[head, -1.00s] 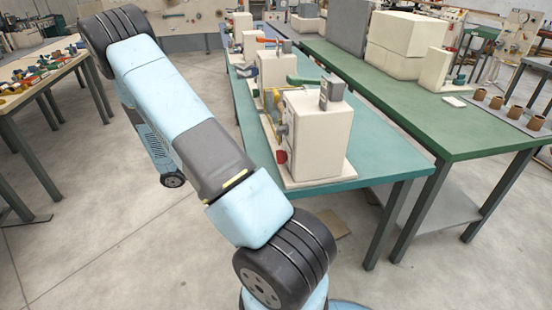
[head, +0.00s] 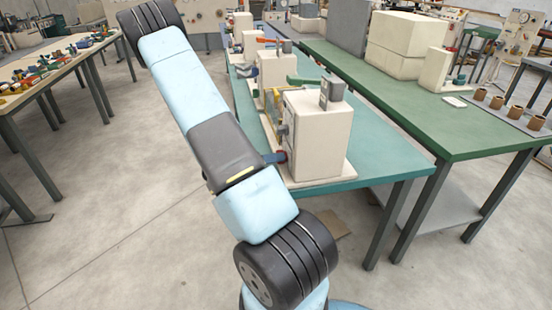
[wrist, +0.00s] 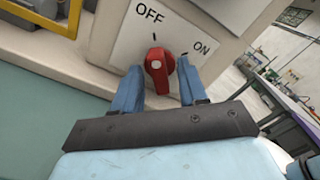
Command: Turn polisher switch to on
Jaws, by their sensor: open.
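The red switch knob (wrist: 156,72) sits on a white plate (wrist: 127,40) marked OFF at the top and ON to the right. The knob's upper end lies near the OFF tick and apart from the ON tick. My gripper (wrist: 160,66) is open, with one blue finger on each side of the knob. I cannot tell whether either finger touches it. In the head view the cream machine box (head: 320,137) stands at the near end of the teal bench, and my gripper (head: 274,157) reaches its left side, where the knob (head: 283,156) is partly hidden.
More cream machines (head: 276,70) stand behind on the teal bench (head: 376,153). A yellow frame (wrist: 55,14) is at upper left in the wrist view. A green bench (head: 447,124) is to the right.

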